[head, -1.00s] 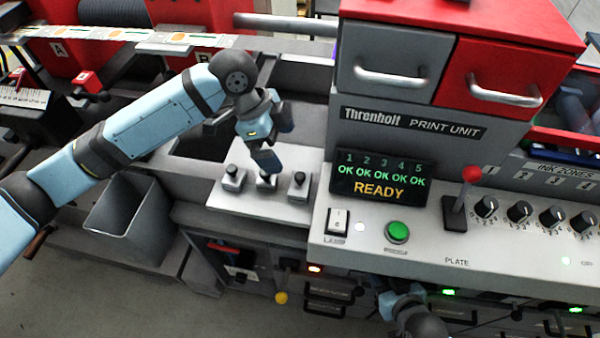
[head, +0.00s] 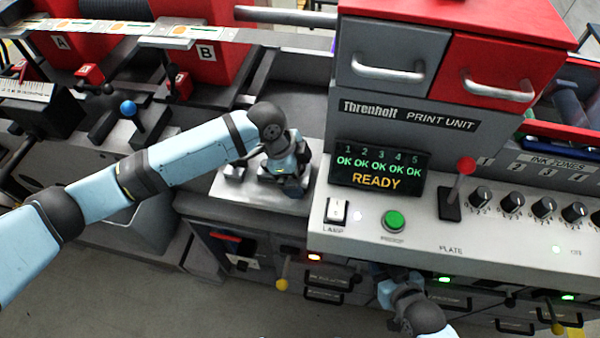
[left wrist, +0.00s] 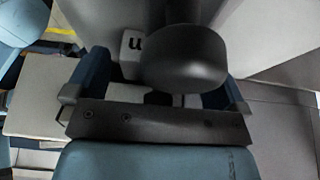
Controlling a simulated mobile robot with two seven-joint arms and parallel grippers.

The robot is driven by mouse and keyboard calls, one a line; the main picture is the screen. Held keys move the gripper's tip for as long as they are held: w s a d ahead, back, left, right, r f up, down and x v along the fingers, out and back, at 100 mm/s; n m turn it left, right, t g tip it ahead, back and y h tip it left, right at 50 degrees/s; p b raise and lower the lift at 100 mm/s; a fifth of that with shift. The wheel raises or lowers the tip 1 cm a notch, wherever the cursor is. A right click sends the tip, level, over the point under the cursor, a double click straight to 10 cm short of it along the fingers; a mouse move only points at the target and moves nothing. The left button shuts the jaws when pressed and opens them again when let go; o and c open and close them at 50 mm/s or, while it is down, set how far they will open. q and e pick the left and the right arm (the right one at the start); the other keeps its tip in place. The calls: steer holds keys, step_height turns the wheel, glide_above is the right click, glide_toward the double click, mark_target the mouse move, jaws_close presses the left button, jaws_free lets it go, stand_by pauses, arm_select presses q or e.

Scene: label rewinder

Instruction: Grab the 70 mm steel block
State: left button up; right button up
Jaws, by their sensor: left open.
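A light grey plate (head: 240,192) beside the print unit carries small steel blocks with black knobs. The leftmost block (head: 234,172) shows; the others are mostly hidden behind my left gripper (head: 292,182), which is low over the plate's right part. In the left wrist view, a black knob (left wrist: 186,62) stands between the open fingers of my left gripper (left wrist: 158,82). Part of a pale block (left wrist: 133,46) with a dark "m" marking shows beside it. I cannot read a size. My right arm shows low in the head view, its jaws unclear.
The print unit's console (head: 325,232), with its READY display (head: 378,172) and red-knobbed lever (head: 458,188), stands close right of the plate. A grey bin (head: 148,228) is below my left arm. Red rewinder housings (head: 200,62) stand behind.

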arm_select(q)
steer(key=shift+c, duration=0.5)
steer(key=c, duration=1.1)
